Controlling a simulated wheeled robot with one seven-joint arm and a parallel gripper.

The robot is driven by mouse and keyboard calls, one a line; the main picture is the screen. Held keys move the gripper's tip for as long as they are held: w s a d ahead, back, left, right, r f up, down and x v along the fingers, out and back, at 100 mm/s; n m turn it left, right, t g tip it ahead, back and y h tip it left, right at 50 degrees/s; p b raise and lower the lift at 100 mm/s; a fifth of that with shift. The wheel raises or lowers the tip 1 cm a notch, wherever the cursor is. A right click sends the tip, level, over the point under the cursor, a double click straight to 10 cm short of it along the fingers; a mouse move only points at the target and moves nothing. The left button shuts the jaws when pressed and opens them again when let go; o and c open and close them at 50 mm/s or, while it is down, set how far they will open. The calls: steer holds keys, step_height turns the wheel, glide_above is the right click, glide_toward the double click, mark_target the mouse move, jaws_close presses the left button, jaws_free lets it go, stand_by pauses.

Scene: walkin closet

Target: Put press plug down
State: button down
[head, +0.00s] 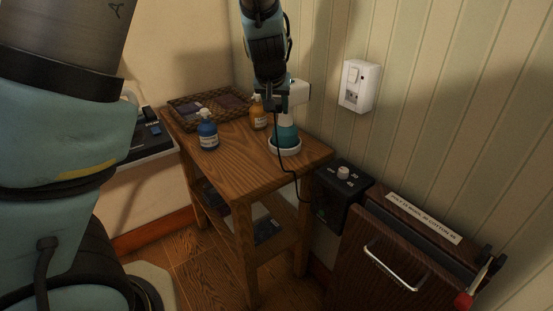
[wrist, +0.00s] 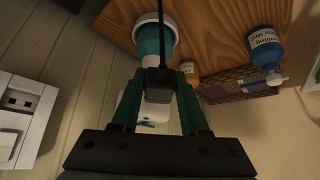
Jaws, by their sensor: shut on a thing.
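My gripper (head: 271,102) is above the right back part of the small wooden table (head: 240,168), in front of a teal and white upright device. In the wrist view, its two teal fingers (wrist: 158,84) are shut on the dark press plug (wrist: 158,92). The plug's black cord (head: 278,165) hangs over the table's right side toward the black control box (head: 343,188) by the trouser press (head: 395,255). The plug is off the wall and appears above the tabletop; the exact gap is hard to tell.
A white wall socket (head: 360,86) is to the right. The teal and white device (head: 286,140) stands close to my gripper. A blue bottle (head: 208,132), an amber bottle (head: 258,113) and a woven tray (head: 183,106) are also on the table. The tabletop's front part is clear.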

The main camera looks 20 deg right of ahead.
steer(key=b, duration=0.2)
glide_toward(277, 161)
steer(key=x, duration=0.5)
steer(key=shift+w+d+f, duration=0.1)
steer(key=shift+w+d, duration=0.1)
steer(key=shift+b, duration=0.3)
steer(key=shift+f, duration=0.45)
steer(key=shift+f+b, duration=0.1)
steer(key=shift+b, duration=0.25)
steer(key=shift+c, duration=2.1)
jaws_free()
